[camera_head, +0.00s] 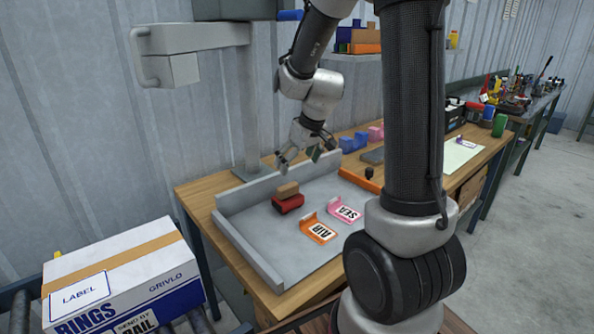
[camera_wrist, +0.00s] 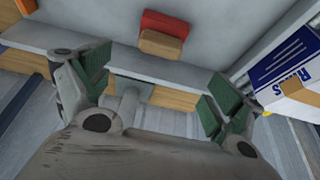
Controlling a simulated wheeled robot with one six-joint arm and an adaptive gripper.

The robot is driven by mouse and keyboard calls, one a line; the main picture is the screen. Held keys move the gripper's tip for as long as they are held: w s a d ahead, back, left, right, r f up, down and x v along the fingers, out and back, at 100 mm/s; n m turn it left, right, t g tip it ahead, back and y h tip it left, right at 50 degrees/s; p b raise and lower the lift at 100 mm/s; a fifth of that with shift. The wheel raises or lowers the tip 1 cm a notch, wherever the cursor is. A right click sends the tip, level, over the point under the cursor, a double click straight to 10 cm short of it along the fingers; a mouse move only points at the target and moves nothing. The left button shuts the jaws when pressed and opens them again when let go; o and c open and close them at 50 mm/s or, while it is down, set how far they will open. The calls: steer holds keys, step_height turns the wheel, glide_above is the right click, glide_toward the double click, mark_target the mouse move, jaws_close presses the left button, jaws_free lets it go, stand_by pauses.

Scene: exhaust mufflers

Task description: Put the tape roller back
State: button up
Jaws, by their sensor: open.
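A red block-like thing with a brown top (camera_head: 288,201), which may be the tape roller, sits in the grey tray (camera_head: 248,255) on the wooden bench. In the wrist view the red and brown thing (camera_wrist: 162,34) lies ahead of the fingers, near the tray wall (camera_wrist: 165,68). My gripper (camera_head: 300,158) is open and empty, above the tray's back edge. In the wrist view my gripper (camera_wrist: 158,90) shows its two green-padded fingers wide apart, with nothing between them.
An orange AIR holder (camera_head: 318,230) and a pink SEA holder (camera_head: 344,210) lie right of the red thing. A labelled carton (camera_head: 118,278) stands on rollers at left. A grey post (camera_head: 248,110) rises behind the tray. The tray's front left floor is clear.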

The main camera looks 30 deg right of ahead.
steer(key=s+r, duration=0.4)
steer(key=s, duration=0.4)
steer(key=s+a+r+m, duration=0.1)
steer(key=s+r, duration=0.3)
steer(key=s, duration=0.4)
steer(key=s+r+m, duration=0.1)
steer(key=s+r, duration=0.3)
steer(key=s, duration=0.5)
steer(key=shift+a+r+h, duration=0.15)
steer(key=shift+r+h, duration=0.15)
steer(key=shift+h, duration=0.1)
